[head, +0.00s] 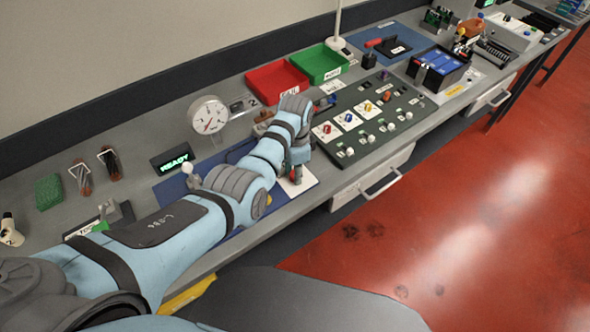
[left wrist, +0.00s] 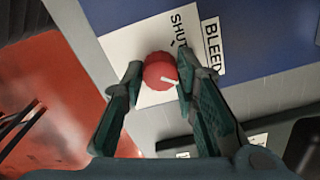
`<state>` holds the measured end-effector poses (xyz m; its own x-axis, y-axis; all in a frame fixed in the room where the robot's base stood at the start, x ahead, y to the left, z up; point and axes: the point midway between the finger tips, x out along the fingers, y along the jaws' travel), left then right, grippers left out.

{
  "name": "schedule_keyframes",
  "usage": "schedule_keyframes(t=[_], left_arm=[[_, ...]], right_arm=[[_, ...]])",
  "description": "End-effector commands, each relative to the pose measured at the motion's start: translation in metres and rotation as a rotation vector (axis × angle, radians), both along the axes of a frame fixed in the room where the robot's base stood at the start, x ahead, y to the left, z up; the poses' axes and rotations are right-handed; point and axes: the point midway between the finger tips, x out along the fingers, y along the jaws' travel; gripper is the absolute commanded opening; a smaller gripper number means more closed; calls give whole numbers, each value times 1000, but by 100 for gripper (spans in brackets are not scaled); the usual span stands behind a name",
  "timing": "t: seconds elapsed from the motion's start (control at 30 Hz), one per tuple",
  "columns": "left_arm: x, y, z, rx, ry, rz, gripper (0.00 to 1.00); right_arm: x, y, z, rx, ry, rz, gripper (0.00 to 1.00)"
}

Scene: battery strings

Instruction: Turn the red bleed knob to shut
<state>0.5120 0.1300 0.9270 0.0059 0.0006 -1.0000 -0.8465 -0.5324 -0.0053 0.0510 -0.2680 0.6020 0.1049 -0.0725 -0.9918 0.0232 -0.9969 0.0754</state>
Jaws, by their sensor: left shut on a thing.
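The red bleed knob (left wrist: 159,70) is round, with a white pointer mark on its face. In the left wrist view it sits on a white card (left wrist: 125,32) printed SHUT, beside a BLEED label (left wrist: 212,45). The pointer aims to the right and slightly down, not at the word SHUT. My left gripper (left wrist: 160,77) has a finger on each side of the knob and is shut on it. In the head view my left gripper (head: 297,168) reaches down over the card on the blue mat, and my arm mostly hides the knob. My right gripper is out of view.
A dial gauge (head: 209,116) and a READY display (head: 173,159) stand behind my left arm. A dark panel (head: 345,158) with coloured knobs lies just right of the gripper. Red (head: 277,80) and green (head: 319,62) bins stand further back. A drawer handle (head: 381,185) juts from the bench front.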

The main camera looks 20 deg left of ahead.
Motion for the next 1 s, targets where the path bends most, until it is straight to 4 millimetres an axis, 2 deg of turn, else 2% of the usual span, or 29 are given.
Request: schedule_keyframes(t=[0.5, 1.0], left_arm=[[-5, -1, -3, 0, 15, 415, 0], [-5, 0, -4, 0, 15, 890, 0]], right_arm=[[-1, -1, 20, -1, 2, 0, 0], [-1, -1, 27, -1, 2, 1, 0]])
